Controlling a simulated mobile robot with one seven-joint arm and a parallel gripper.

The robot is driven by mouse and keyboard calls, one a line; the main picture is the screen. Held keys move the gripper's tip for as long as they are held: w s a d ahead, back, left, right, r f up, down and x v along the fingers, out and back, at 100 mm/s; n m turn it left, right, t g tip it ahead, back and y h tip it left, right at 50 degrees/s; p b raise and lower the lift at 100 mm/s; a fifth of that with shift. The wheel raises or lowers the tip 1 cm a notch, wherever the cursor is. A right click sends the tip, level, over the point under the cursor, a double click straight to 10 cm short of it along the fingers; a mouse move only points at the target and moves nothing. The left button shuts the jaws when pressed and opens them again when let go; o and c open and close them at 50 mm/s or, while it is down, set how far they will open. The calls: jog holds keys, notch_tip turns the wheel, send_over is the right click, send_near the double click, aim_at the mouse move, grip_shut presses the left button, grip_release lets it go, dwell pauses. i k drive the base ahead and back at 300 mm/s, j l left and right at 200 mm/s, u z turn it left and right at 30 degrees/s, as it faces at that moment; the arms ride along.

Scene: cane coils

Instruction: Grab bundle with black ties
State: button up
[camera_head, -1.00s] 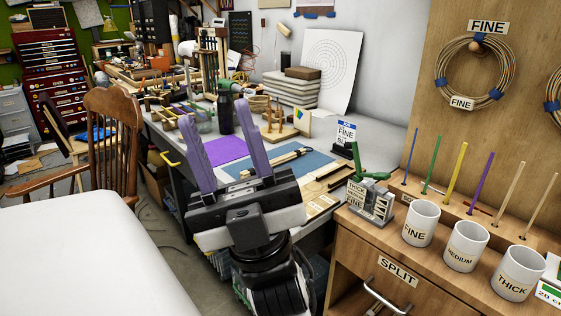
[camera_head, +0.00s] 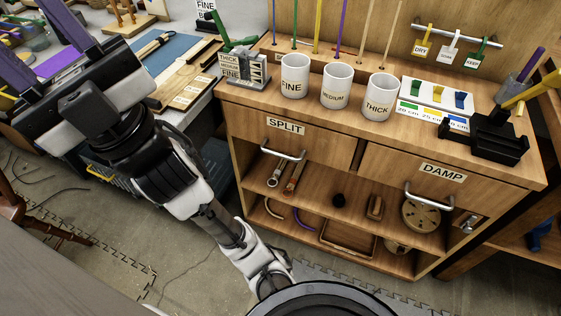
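No bundle with black ties shows in this view. My gripper (camera_head: 34,46) is at the upper left, its two purple fingers spread apart with nothing seen between them.
The wooden cabinet (camera_head: 330,148) has SPLIT and DAMP drawers and open shelves below. White cups marked FINE (camera_head: 294,76), MEDIUM (camera_head: 336,87) and THICK (camera_head: 379,97) stand on top. A black holder (camera_head: 497,138) sits at its right end. Open floor lies lower left.

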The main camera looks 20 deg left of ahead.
aim_at(162, 40)
jog(key=u, duration=1.45)
jog(key=i+l+u, duration=0.45)
jog(key=i+l, duration=0.7)
jog(key=i, duration=0.1)
